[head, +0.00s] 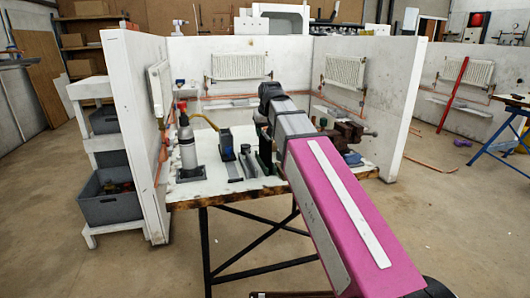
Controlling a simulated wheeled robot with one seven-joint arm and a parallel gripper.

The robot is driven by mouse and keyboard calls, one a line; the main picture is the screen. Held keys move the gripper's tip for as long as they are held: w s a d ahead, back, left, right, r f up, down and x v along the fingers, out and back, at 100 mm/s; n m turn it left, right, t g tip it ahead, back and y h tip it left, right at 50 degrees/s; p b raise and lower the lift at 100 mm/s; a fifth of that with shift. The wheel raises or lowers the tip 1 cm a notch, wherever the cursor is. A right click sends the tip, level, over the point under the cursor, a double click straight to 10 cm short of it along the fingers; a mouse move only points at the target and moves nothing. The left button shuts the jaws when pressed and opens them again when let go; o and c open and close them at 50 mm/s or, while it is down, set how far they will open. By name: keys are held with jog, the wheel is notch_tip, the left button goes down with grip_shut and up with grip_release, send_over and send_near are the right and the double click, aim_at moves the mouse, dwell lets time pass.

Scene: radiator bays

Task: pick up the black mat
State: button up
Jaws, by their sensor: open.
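A dark, flat piece that looks like the black mat (192,178) lies on the white bench top near its left end. A grey bottle with a red top (187,142) appears to stand on it. My arm reaches from the lower right toward the middle of the bench, to the right of the mat. My gripper cannot be made out; the arm's far end is hidden behind its own links.
A dark container with a yellow hose (226,144), grey flat pieces (234,172) and a brown vise (345,132) stand on the workbench (225,190). White partition walls (135,120) enclose it. A shelf with grey bins (106,200) stands left. Floor in front is clear.

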aim_at(265, 135)
jog(key=shift+x, duration=2.45)
jog(key=shift+d+f, duration=0.1)
jog(key=shift+f, duration=0.1)
jog(key=shift+c, duration=0.3)
grip_shut()
